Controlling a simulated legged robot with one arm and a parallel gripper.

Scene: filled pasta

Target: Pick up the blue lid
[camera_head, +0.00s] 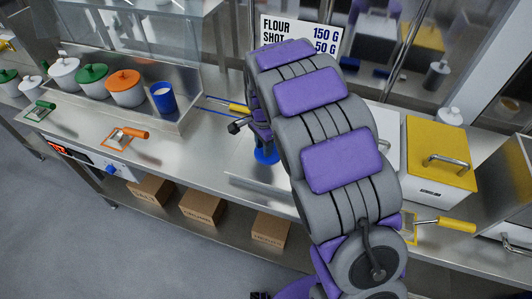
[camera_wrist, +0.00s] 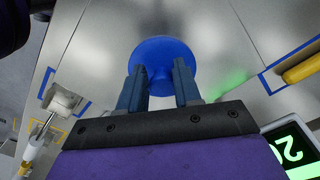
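The blue lid (camera_wrist: 162,47) is round and lies on the steel counter, seen from above in the wrist view. In the head view only part of the blue lid (camera_head: 266,156) shows, below my gripper and beside my arm. My gripper (camera_wrist: 159,72) is open, with its two fingers apart over the near part of the lid. The lid's knob appears to sit between the fingers; I cannot tell whether they touch it. In the head view my arm hides most of my gripper (camera_head: 262,138).
An open blue canister (camera_head: 163,98) stands left, beside an orange-lidded canister (camera_head: 125,88) and other lidded ones. A yellow-lidded box (camera_head: 440,158) stands right. A scale display (camera_wrist: 292,152) glows green. Yellow-handled (camera_head: 236,107) and orange-handled tools (camera_head: 128,134) lie on the counter.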

